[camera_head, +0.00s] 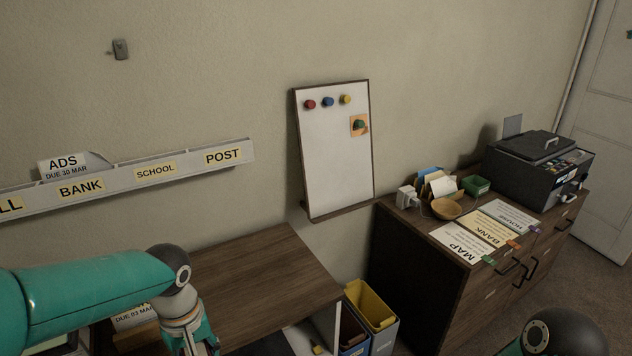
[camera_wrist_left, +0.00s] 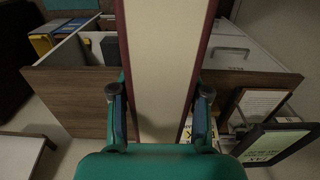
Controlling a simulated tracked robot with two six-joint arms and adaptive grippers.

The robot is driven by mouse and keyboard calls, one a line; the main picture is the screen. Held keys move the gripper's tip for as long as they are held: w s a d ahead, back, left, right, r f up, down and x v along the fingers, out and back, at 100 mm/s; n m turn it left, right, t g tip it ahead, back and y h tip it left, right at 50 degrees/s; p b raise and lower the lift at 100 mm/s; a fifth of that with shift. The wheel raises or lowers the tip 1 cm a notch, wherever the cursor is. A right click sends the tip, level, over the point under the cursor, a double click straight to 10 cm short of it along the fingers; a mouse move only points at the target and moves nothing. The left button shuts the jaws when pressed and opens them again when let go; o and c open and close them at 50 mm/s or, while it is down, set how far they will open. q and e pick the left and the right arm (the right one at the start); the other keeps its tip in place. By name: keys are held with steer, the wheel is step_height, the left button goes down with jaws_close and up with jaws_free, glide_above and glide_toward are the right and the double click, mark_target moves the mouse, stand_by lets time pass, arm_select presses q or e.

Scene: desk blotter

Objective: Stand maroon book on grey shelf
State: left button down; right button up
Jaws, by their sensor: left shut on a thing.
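The maroon book (camera_wrist_left: 207,45) is in the left wrist view, its cream page block (camera_wrist_left: 163,60) facing the camera between maroon cover edges. My left gripper (camera_wrist_left: 160,108) is shut on it, one finger on each side. The book runs from between the fingers out past the top of that view. In the head view my left arm comes in over the desk's left part; its fingers and the book are below the frame. I cannot tell which surface is the grey shelf; a pale grey compartment (camera_wrist_left: 70,55) shows beyond the fingers. My right gripper is out of frame; only its arm shows.
The brown desk top (camera_head: 265,275) is largely bare at its right. A yellow bin (camera_head: 372,305) stands beside it. A labelled rack (camera_head: 120,178) hangs on the wall.

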arm_select(q)
steer(key=f, duration=0.3)
steer(key=w+f+m, duration=0.1)
steer(key=f, duration=0.2)
steer(key=f+m, duration=0.1)
steer(key=f, duration=0.3)
steer(key=shift+w, duration=0.3)
steer(key=w+m, duration=0.1)
steer(key=w+f+m, duration=0.1)
steer(key=w+m, duration=0.1)
steer(key=shift+w+d+f+m, duration=0.1)
steer(key=shift+d+f+m, duration=0.2)
steer(key=shift+d+f, duration=0.05)
